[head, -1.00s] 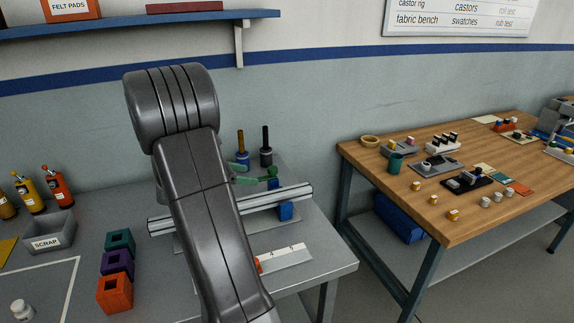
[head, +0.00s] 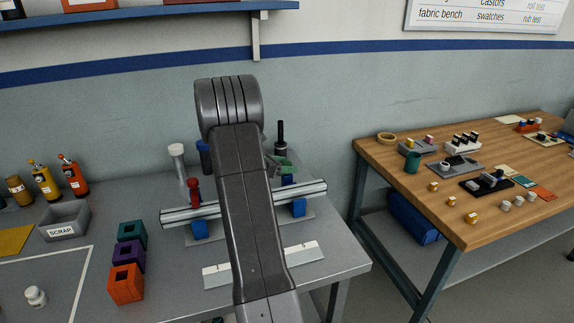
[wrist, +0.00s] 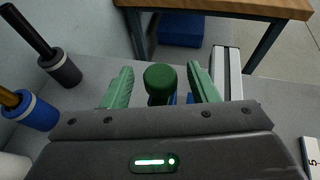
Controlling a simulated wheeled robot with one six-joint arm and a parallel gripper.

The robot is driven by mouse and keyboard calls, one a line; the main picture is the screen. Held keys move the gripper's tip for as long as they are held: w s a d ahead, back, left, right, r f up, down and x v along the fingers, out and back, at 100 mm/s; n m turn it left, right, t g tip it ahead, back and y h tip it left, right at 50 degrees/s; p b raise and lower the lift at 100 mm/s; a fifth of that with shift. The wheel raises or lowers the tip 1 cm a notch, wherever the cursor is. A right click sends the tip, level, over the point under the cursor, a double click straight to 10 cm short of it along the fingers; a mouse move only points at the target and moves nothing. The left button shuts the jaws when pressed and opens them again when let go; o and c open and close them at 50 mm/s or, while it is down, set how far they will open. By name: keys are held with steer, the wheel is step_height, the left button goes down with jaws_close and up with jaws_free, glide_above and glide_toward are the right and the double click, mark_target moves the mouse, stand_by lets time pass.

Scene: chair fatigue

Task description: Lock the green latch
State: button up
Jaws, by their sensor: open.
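The green latch shows its round dark green knob (wrist: 161,77) in the wrist view, with a blue part below it. It sits near the right end of a metal rail (head: 316,191). My gripper (wrist: 159,69) is open, its two light green fingers on either side of the knob with a small gap at each side. In the head view the green latch (head: 288,170) and fingers are small and partly hidden by my arm, so I cannot tell the latch's position well.
A red latch (head: 193,189) stands upright at the rail's left. Posts with blue (wrist: 38,113) and grey (wrist: 66,70) collars stand close left of my gripper. A white numbered strip (head: 304,253) lies in front of the rail. A wooden table (head: 452,228) is to the right.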

steer(key=shift+w+d+f, duration=0.2)
steer(key=shift+w+d, duration=0.05)
steer(key=shift+d, duration=0.15)
jaws_close()
